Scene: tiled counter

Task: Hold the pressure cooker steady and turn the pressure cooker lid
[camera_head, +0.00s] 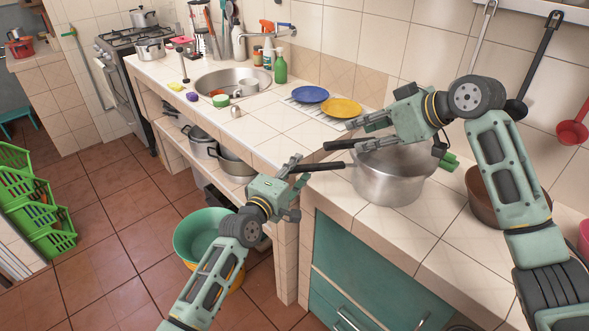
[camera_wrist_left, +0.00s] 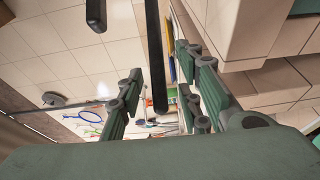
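The silver pressure cooker (camera_head: 388,180) stands on the tiled counter. Two black handles point left from it: a nearer, lower one (camera_head: 320,167) and a farther, higher one (camera_head: 348,144), spread apart. The lid top is largely hidden by my right arm. My left gripper (camera_head: 296,171) is at the free end of the nearer handle. In the left wrist view a black handle (camera_wrist_left: 155,60) runs between my left gripper's parted fingers (camera_wrist_left: 162,85), with gaps on both sides. My right gripper (camera_head: 365,120) is above the cooker, beyond the farther handle; its finger opening is unclear.
A brown pot (camera_head: 482,195) stands on the counter to the right of the cooker. Blue (camera_head: 310,94) and yellow (camera_head: 342,107) plates lie behind it to the left.

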